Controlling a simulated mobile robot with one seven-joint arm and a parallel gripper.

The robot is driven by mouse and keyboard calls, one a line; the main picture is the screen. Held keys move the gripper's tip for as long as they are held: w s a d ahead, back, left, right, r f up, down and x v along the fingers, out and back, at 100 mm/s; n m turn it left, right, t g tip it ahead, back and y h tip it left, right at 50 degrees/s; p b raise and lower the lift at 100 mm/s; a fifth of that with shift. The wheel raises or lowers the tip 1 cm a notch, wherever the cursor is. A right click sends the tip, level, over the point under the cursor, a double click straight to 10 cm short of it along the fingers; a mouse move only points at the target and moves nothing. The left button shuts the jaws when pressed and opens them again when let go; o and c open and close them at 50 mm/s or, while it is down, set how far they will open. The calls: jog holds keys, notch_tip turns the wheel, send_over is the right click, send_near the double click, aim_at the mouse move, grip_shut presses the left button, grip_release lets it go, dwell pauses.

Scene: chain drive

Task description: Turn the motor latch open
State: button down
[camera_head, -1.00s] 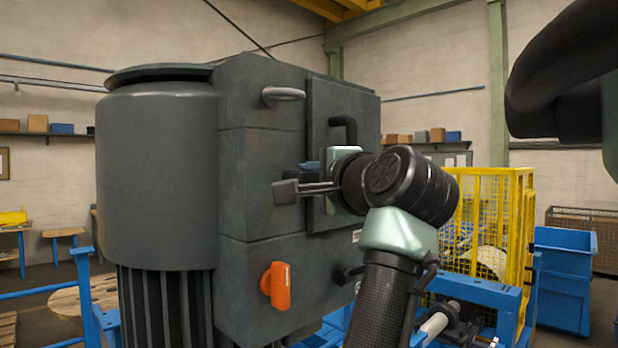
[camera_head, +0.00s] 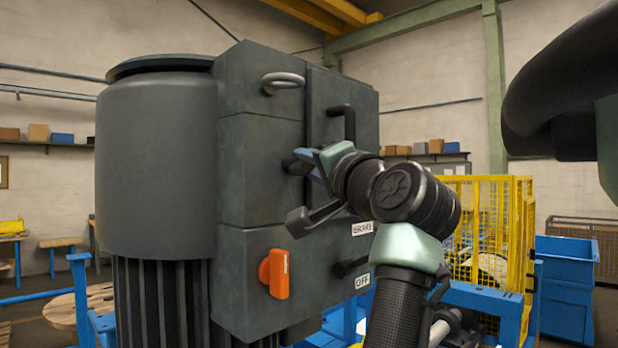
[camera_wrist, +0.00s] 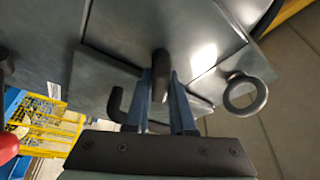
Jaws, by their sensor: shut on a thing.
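The motor (camera_head: 158,170) is a large dark grey housing with a box on its right side. The latch is a small dark knob (camera_wrist: 160,75) on the box; it sits between my two blue-grey fingers in the wrist view. My gripper (camera_wrist: 162,85) is shut on it. In the head view my gripper (camera_head: 304,163) reaches the box from the right, and the latch (camera_head: 292,166) is mostly hidden behind the fingers. How far the latch is turned cannot be told.
A bent black handle (camera_head: 345,118) is close above my gripper, and a lifting ring (camera_head: 283,80) is at upper left. An orange switch (camera_head: 278,273) and a black knob (camera_head: 350,267) are below. A yellow cage (camera_head: 480,220) and a blue bin (camera_head: 567,285) stand at right.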

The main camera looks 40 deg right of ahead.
jog(key=n+t+y+b, duration=0.1)
jog(key=n, duration=0.3)
jog(key=n+t+y+b, duration=0.1)
jog(key=n+y+b, duration=0.1)
jog(key=n, duration=0.2)
jog(key=n+y, duration=0.2)
jog(key=n, duration=0.2)
jog(key=n+t+y+b, duration=0.1)
jog(key=n, duration=0.3)
jog(key=shift+r+y, duration=0.2)
jog(key=shift+y, duration=0.2)
jog(key=shift+n, duration=0.3)
jog(key=c, duration=1.2)
grip_release()
jog(key=o, duration=0.4)
jog(key=shift+w+f, duration=0.15)
jog(key=shift+o, duration=0.2)
